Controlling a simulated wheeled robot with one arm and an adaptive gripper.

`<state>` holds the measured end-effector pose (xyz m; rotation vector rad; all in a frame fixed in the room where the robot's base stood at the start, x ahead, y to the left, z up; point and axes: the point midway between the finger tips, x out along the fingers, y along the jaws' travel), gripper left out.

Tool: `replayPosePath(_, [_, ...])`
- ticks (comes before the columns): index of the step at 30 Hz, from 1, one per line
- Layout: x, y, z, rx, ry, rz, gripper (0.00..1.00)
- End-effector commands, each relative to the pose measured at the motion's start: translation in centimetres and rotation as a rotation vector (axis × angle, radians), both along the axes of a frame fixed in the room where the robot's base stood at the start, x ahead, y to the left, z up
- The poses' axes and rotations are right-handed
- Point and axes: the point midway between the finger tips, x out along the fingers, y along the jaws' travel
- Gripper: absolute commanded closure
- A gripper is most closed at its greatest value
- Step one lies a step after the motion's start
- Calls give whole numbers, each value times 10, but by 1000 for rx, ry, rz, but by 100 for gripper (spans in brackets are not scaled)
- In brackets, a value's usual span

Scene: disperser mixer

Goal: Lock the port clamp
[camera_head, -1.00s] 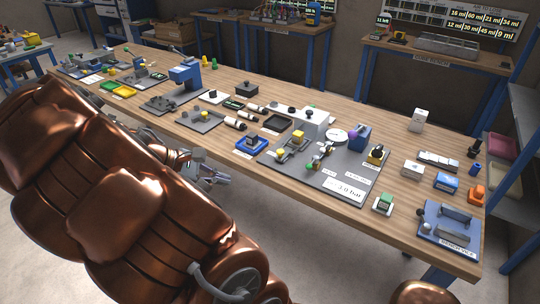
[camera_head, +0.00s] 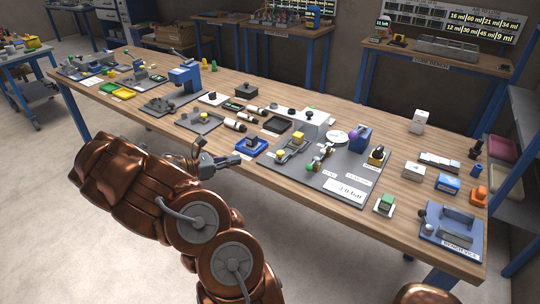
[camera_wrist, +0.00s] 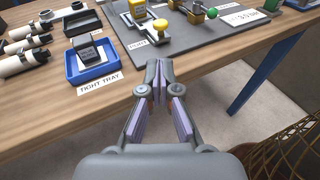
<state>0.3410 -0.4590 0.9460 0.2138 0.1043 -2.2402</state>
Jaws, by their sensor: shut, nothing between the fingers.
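My gripper (camera_head: 232,161) is shut and empty, held off the table's front edge. In the wrist view its fingertips (camera_wrist: 158,70) meet just in front of the grey mat. On the mat (camera_head: 342,186) are two clamp-like devices. One has a yellow knob (camera_wrist: 160,25) and a yellow block (camera_wrist: 138,8), with a small white label (camera_wrist: 138,44) in front, too small to read surely. The other has a green knob (camera_wrist: 211,13) and brass-coloured parts. I cannot tell for certain which is the port clamp, or whether either is locked.
A blue tray (camera_wrist: 112,71) labelled "TIGHT TRAY" holds a dark block (camera_wrist: 90,53) left of the mat. White cylinders (camera_wrist: 27,63) lie farther left. The floor before the table (camera_head: 300,235) is clear.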

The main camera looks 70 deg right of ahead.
Motion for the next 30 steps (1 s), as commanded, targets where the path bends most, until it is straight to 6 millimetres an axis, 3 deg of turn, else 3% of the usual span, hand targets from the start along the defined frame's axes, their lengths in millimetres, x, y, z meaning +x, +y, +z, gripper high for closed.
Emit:
replayPosePath(21, [-62,-74,-16,0,0,-4,100])
replayPosePath(30, [-80,-96,-23,0,0,-3,100])
